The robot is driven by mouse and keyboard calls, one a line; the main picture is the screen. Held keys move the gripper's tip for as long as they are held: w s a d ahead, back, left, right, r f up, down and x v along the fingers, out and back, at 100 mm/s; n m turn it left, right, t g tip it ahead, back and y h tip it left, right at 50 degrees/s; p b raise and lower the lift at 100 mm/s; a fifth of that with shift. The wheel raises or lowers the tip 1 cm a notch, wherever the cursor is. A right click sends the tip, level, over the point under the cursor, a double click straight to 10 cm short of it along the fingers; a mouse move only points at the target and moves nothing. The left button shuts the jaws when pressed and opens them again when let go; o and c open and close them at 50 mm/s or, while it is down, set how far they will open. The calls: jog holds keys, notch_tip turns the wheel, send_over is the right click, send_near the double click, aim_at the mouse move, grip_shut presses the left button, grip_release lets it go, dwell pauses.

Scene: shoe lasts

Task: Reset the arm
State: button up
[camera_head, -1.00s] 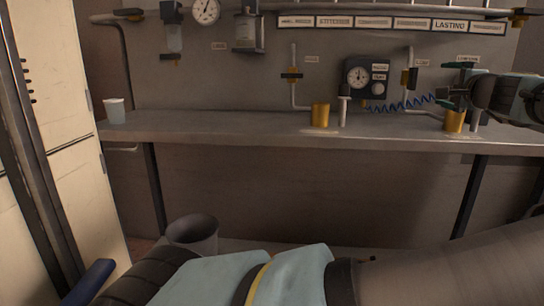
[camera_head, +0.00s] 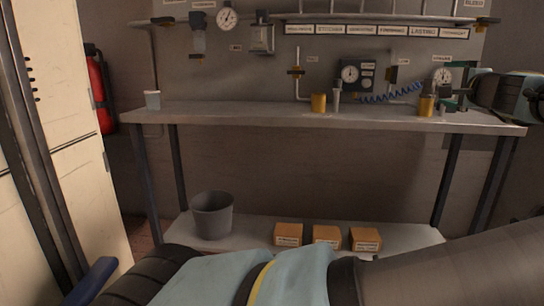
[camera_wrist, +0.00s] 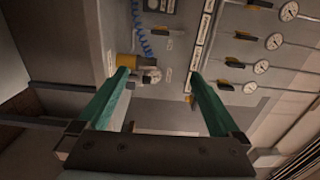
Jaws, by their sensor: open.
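My gripper (camera_head: 455,99) is at the right edge of the head view, with my arm reaching in from the right. In the wrist view its two green fingers (camera_wrist: 158,76) stand wide apart with nothing between them held. One yellow cup (camera_head: 426,105) appears close to the fingers in the head view. In the wrist view a yellow thing (camera_wrist: 125,61) shows partly behind the left finger. My large arm links fill the bottom of the head view.
A grey bench (camera_head: 230,114) carries a pale cup (camera_head: 152,99) and another yellow cup (camera_head: 318,103). Its lower shelf holds a grey bin (camera_head: 212,215) and three cardboard boxes (camera_head: 326,236). A red extinguisher (camera_head: 101,90) hangs left, by a cream cabinet (camera_head: 75,150). Gauges (camera_head: 350,74) line the wall.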

jog(key=w+a+f+n+g+y, duration=0.2)
jog(key=w+a+f, duration=0.25)
jog(key=a, duration=0.25)
jog(key=w+a+f+n+g+y, duration=0.1)
jog(key=w+a+f+n+y, duration=0.15)
jog(key=a+f, duration=0.4)
jog(key=w+a+f+n+g+y, duration=0.1)
jog(key=w+a+f+n+g, duration=0.15)
jog(key=w+a, duration=0.45)
jog(key=s+a+f+n+g, duration=0.35)
jog(key=a+f, duration=0.45)
jog(key=a, duration=0.4)
jog(key=s+a+f+n+g, duration=0.25)
jog(key=s+a+f, duration=0.35)
jog(key=a, duration=0.5)
jog(key=s+a+n+g+h, duration=0.2)
jog(key=s+a+n, duration=0.15)
jog(key=s, duration=0.75)
jog(key=s+a+n+g+h, duration=0.2)
jog(key=s+a+g, duration=0.15)
jog(key=s, duration=0.65)
notch_tip(320, 180, up, 22)
jog(key=p, duration=2.2)
jog(key=shift+w+a+f+t+p, duration=0.15)
jog(key=shift+w+f+t+p, duration=0.1)
jog(key=shift+t+p, duration=0.15)
jog(key=shift+m+y, duration=0.25)
